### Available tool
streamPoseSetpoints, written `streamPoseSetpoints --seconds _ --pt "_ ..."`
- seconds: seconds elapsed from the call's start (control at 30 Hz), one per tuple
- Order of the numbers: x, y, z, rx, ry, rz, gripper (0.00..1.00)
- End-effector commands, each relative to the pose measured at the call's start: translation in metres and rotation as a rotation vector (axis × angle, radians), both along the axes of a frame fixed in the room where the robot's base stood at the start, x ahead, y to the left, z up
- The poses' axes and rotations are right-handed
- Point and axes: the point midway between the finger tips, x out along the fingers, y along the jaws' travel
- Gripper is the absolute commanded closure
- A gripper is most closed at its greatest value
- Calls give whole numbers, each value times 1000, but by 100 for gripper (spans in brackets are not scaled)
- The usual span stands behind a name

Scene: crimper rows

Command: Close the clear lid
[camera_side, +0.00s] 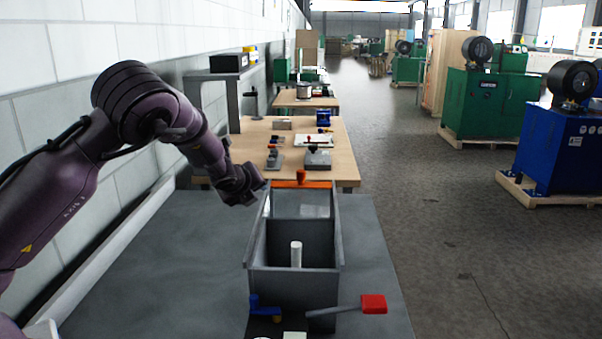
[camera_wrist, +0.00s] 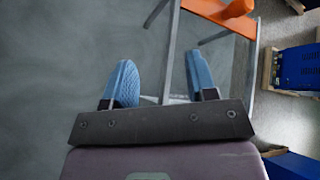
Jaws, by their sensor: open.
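A grey open-topped box (camera_side: 293,283) stands on the grey bench, split by a cross wall. An orange bar (camera_side: 318,184) with an orange knob (camera_side: 300,175) crosses its far end; the knob also shows at the top right of the wrist view (camera_wrist: 238,8). A pale see-through pane, seemingly the clear lid (camera_side: 301,206), shows by the far compartment; its exact edges are hard to tell. My gripper (camera_side: 252,190) is beside the box's far left rim. In the wrist view my gripper (camera_wrist: 160,64) is open, its blue fingers apart, nothing between them, short of the knob.
A white cylinder (camera_side: 296,254) stands in the near compartment. A blue handle (camera_side: 262,307) and a red-ended lever (camera_side: 372,304) are at the box's front. The bench (camera_side: 160,262) left of the box is clear. A wall runs along the left; a wooden table (camera_side: 340,155) stands behind.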

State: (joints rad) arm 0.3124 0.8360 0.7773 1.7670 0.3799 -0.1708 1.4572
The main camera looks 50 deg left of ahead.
Motion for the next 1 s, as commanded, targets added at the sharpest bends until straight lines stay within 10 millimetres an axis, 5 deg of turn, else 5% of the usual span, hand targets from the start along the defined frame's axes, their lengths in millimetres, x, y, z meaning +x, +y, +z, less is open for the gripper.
streamPoseSetpoints --seconds 0.1,0.3,0.57,1.0 --pt "38 -6 20 301 26 -330 48" --pt "58 -26 42 561 29 -600 48" --pt "70 -23 37 610 48 -632 48" --pt "131 -4 10 604 45 -630 48"
